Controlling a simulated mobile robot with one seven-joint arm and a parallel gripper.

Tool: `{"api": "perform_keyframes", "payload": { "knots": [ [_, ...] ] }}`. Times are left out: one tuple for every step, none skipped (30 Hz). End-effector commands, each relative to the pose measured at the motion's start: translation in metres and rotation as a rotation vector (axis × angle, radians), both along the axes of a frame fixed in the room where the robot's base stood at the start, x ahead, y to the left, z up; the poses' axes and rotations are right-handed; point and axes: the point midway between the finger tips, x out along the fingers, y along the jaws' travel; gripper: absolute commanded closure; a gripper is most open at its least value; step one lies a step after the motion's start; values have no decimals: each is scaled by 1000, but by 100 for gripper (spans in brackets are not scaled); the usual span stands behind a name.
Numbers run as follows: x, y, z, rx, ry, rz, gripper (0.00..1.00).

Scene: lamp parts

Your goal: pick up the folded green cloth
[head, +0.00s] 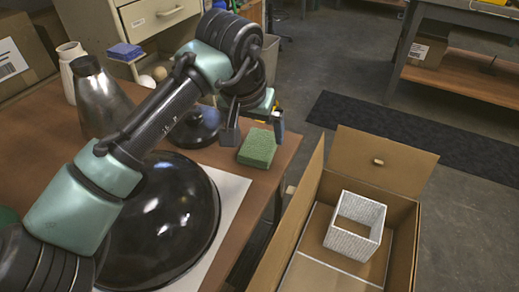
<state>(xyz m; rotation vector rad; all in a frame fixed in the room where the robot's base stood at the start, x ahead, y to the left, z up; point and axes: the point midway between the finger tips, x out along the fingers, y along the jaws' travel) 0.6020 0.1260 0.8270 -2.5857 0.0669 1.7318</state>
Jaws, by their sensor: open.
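The folded green cloth (257,148) lies as a small thick block near the right edge of the brown table (245,168). My gripper (254,130) reaches over the table from the left, with its fingers pointing down. The fingers are apart, one at the left of the cloth and one near its right far corner in the picture. The gripper is open and holds nothing. I cannot tell how high the fingertips are above the cloth.
A large glossy black dome (175,215) on a white sheet fills the table's front. A steel flask (97,95), white bottle (70,60) and dark round base (196,128) stand behind. An open cardboard box (402,210) with a white square frame (358,212) stands right of the table.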

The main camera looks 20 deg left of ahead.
Motion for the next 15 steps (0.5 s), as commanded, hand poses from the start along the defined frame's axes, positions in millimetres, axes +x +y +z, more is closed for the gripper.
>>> {"api": "perform_keyframes", "payload": {
  "knots": [
    [1,0,-3,0,0,0,0],
    [1,0,-4,1,0,0,0],
    [2,0,-8,1,-1,0,0],
    [3,1,-12,1,-1,0,0],
    [3,2,-17,2,0,1,0],
    [4,2,-24,3,0,1,0],
    [5,3,-29,2,0,1,0],
    [6,3,-34,2,0,1,0],
    [7,4,-40,3,-1,1,0],
    [9,3,-42,2,0,0,0],
    [11,2,-45,2,-1,0,0],
    [12,2,-49,2,-1,-1,0],
    [13,2,-51,2,-1,-1,0],
    [14,1,-52,1,-1,-2,0],
    [15,1,-53,0,-2,-1,0]
  ]
}}
